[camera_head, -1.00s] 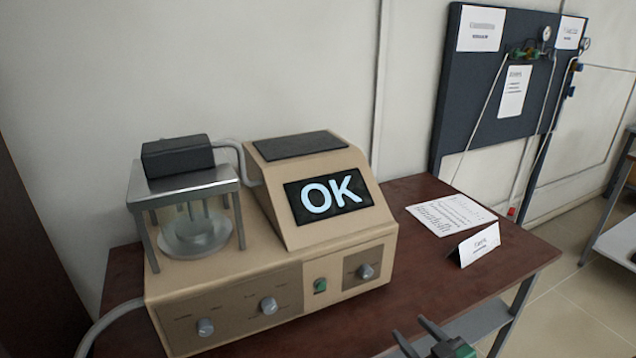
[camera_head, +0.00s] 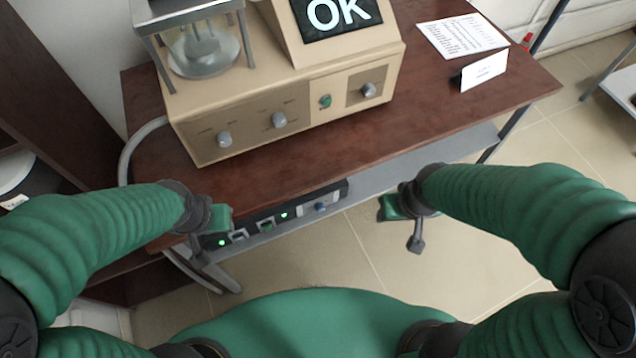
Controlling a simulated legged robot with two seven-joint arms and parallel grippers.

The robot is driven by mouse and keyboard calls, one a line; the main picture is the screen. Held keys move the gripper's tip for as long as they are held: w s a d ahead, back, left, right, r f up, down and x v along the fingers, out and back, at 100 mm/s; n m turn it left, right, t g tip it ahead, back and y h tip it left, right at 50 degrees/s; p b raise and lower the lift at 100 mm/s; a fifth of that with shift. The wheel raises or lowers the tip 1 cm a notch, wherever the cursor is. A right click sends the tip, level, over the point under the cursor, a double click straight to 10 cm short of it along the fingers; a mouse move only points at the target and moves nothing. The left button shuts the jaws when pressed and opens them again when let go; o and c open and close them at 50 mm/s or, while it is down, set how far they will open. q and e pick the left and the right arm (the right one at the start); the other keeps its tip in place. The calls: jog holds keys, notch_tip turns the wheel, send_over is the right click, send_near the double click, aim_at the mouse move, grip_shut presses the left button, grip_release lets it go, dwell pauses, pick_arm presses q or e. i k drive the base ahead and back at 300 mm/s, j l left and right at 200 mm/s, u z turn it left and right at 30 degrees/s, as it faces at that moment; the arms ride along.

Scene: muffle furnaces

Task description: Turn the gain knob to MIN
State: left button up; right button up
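A beige instrument (camera_head: 290,85) stands on the table, its screen (camera_head: 337,15) reading OK. Its front panel has a left grey knob (camera_head: 224,139), a middle grey knob (camera_head: 279,119) and a right grey knob (camera_head: 369,90). Their labels are too small to read, so I cannot tell which is gain. A green switch (camera_head: 325,101) sits between the middle and right knobs. My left gripper (camera_head: 208,262) hangs below and in front of the left knob, apart from the panel. My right gripper (camera_head: 414,243) hangs in front of the table, away from the knobs. Both grippers' finger openings are unclear.
The dark red table (camera_head: 400,140) has free surface in front of the instrument. A printed sheet (camera_head: 462,35) and a folded white card (camera_head: 484,69) lie at the right. A unit with green lights (camera_head: 285,216) is below the tabletop. A hose (camera_head: 128,150) runs down at the left.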

aim_at(319, 207)
jog(key=j, duration=0.55)
jog(key=k+j, duration=0.15)
jog(key=j, duration=0.4)
jog(key=j+z, duration=0.1)
jog(key=j, duration=0.5)
jog(key=k, duration=0.05)
